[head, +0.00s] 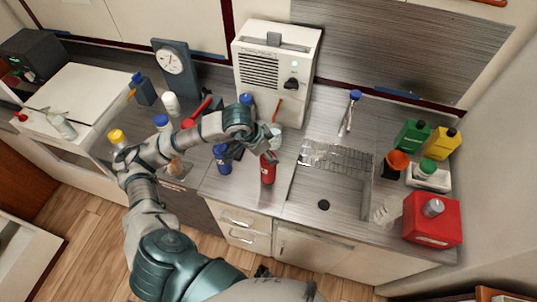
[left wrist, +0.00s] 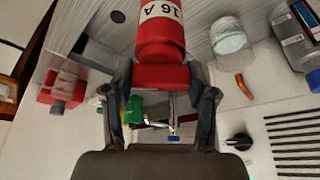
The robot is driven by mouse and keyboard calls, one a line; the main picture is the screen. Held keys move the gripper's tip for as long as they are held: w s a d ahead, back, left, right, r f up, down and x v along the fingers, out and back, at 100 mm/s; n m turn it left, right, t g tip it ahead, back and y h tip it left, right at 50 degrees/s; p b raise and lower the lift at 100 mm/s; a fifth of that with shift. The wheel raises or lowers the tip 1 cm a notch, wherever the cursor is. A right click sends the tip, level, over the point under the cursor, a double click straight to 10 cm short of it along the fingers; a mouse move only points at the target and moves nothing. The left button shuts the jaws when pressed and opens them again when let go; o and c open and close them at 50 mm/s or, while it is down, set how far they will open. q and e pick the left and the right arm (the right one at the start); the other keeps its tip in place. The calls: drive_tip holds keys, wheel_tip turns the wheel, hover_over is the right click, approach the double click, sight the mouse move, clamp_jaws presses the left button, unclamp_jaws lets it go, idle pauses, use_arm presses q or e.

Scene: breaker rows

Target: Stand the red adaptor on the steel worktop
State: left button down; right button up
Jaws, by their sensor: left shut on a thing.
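The red adaptor (head: 268,170) is a red cylinder with a white label reading "16 A", seen close up in the left wrist view (left wrist: 160,42). My left gripper (head: 262,150) is shut on its wide red end, with a finger on each side (left wrist: 162,78). In the head view the adaptor is upright or nearly so, over the front part of the steel worktop (head: 243,184), left of the sink. I cannot tell whether its lower end touches the worktop. My right gripper is not in view.
A blue cylinder (head: 222,160) stands left of the adaptor. A clear glass (head: 275,138) and a white machine (head: 275,65) are behind it. The sink (head: 325,192) and drying rack (head: 340,157) are to the right. Bare worktop lies around the adaptor near the front edge.

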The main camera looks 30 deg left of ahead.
sight(268, 169)
use_arm(q)
drive_tip(key=shift+w+d, duration=0.2)
drive_tip(key=shift+f, duration=0.4)
wheel_tip(268, 169, down, 3)
drive_tip(key=shift+r+b, duration=0.2)
drive_tip(key=shift+b, duration=0.45)
drive_tip(key=shift+f, duration=0.2)
drive_tip(key=shift+a+r, duration=0.1)
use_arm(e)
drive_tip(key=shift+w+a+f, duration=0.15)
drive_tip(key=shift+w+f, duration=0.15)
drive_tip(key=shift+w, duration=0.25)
use_arm(q)
drive_tip(key=shift+c, duration=1.7)
unclamp_jaws()
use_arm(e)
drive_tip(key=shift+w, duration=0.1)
